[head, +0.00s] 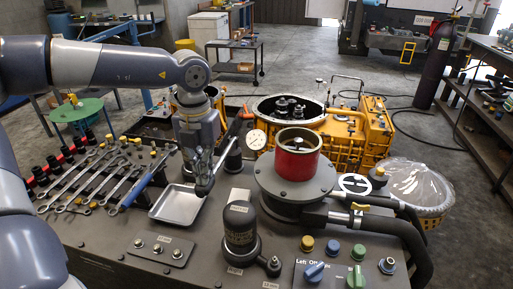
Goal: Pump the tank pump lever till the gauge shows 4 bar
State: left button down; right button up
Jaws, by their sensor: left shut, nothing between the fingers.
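My left gripper (204,184) points down in the middle of the head view, just right of a shallow metal tray. It is shut and empty. A dark upright rod (233,156) stands close to its right; I cannot tell whether this is the pump lever or whether the gripper touches it. A small round white dial (257,139), which looks like the gauge, stands right of the rod. Its needle and figures are too small to read. The tank-like dark round housing (284,180) with a red ring (297,157) stands right of the gripper. My right gripper is out of view.
The metal tray (178,204) and several wrenches (92,178) lie left of the gripper. A black domed unit (240,226) stands in front. Blue and green knobs (356,278) sit at front right. A yellow gearbox casing (365,132) and a film-covered basket (408,184) are beyond.

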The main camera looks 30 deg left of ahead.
pick_arm(q)
notch_tip(320, 180, down, 3)
jog(key=shift+r+b, duration=0.1)
jog(key=shift+b, duration=1)
jog(key=shift+f+b, duration=0.3)
jog(key=shift+r+p, duration=2.25)
jog(key=shift+r, duration=1.85)
jog(key=shift+f, duration=0.1)
